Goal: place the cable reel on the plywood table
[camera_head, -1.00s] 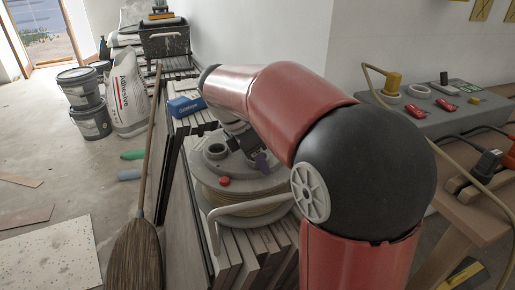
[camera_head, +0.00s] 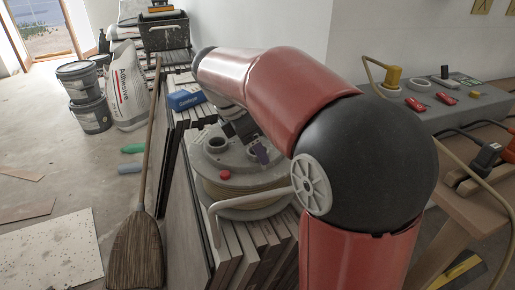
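The cable reel (camera_head: 217,160), grey with tan cable wound on it and a bent carrying handle, sits on top of upright tile stacks (camera_head: 245,243) in the middle of the view. My gripper (camera_head: 258,152) is at the top of the reel, small and partly hidden by my red arm. I cannot make out whether its fingers are open or closed on the reel. The plywood table (camera_head: 453,212) is at the right, partly hidden behind my arm, with its edge and a leg showing.
A broom (camera_head: 137,245) leans left of the tiles. A blue box (camera_head: 185,99), a black crate (camera_head: 166,36), an adhesive bag (camera_head: 126,93) and buckets (camera_head: 87,97) stand behind. The left floor is mostly open.

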